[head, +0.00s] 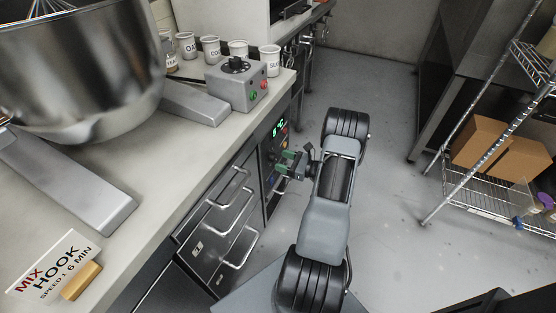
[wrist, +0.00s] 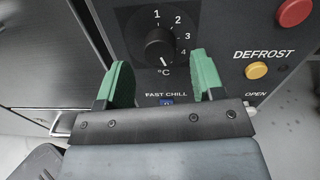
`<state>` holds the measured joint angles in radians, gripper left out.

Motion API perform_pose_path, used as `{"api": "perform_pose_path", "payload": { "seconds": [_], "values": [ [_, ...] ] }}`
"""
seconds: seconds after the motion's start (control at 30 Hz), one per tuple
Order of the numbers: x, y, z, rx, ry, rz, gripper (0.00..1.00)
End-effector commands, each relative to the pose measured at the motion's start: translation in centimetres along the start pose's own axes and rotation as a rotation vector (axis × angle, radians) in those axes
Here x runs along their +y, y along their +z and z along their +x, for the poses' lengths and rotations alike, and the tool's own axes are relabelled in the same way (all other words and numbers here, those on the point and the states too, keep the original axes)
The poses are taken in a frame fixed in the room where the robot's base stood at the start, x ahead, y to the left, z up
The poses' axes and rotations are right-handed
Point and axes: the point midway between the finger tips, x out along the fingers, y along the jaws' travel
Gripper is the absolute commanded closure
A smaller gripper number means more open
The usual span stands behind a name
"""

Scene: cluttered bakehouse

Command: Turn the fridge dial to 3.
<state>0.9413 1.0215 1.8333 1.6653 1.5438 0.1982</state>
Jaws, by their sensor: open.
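The fridge dial (wrist: 160,47) is a round black knob on a dark panel in the wrist view. The numbers 1 to 4 run around its top and right side, with "°C" below. A white mark on the knob's lower edge points down and slightly right, below the 4. My gripper (wrist: 162,75) is open, with one green finger on each side just below the dial, apart from it. In the head view my gripper (head: 290,164) is in front of the fridge panel (head: 268,150), and the dial cannot be made out.
A yellow DEFROST button (wrist: 257,71), a red button (wrist: 294,12) and a blue FAST CHILL button (wrist: 167,101) are close by on the panel. Drawers with bar handles (head: 232,190) are left of the panel. A wire rack (head: 485,190) stands right; the floor between is clear.

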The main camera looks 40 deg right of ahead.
Motion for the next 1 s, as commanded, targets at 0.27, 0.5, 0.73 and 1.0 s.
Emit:
{"api": "perform_pose_path", "payload": {
  "seconds": [0.27, 0.5, 0.73, 1.0],
  "values": [
    [0.0, 0.0, 2.4, 0.0, 0.0, -0.001, 0.38],
    [0.0, 0.0, 2.7, 0.001, 0.0, -0.001, 0.38],
    [0.0, 0.0, 2.6, 0.001, 0.0, 0.0, 0.48],
    [0.0, 0.0, 2.6, 0.001, 0.0, 0.0, 0.74]
  ]
}}
